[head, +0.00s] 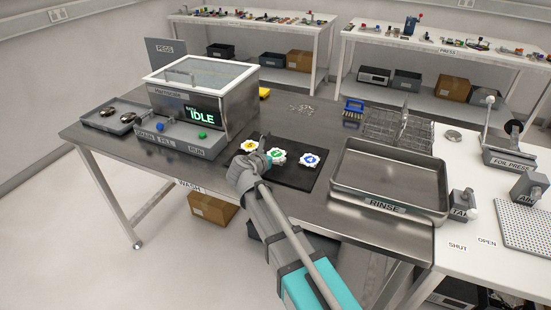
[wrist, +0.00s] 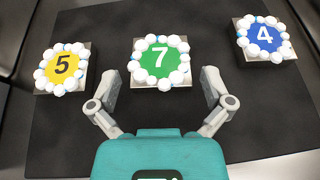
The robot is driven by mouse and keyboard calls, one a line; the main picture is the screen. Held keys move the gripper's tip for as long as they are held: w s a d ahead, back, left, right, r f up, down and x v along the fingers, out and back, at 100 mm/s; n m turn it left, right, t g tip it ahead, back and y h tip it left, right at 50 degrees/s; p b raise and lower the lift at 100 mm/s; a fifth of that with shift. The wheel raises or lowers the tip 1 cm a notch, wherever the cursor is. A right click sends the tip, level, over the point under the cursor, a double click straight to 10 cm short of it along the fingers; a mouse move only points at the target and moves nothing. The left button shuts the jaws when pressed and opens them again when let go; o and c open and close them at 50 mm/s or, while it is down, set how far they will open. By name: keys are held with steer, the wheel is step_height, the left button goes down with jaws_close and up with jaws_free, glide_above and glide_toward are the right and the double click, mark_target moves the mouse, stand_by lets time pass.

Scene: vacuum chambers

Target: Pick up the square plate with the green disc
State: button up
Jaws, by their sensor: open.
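The square plate with the green disc (wrist: 161,60) lies on a dark mat, in the middle of a row of three in the wrist view. Its disc bears a white 7 and is ringed by white foam-like blobs. In the head view the plate (head: 276,156) is partly hidden by my arm. My gripper (wrist: 160,88) is open, its fingers just short of the plate and to either side of it, holding nothing. In the head view my gripper (head: 262,150) is over the mat.
A yellow-disc plate marked 5 (wrist: 64,66) lies left and a blue-disc plate marked 4 (wrist: 264,38) right, both on the dark mat (wrist: 210,130). The Metrasonic machine (head: 203,98) stands left; the rinse tray (head: 389,180) lies right. A blue brush-like item (head: 353,110) is behind.

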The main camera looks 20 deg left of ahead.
steer(key=shift+x, duration=0.95)
steer(key=c, duration=1.1)
steer(key=shift+r, duration=0.2)
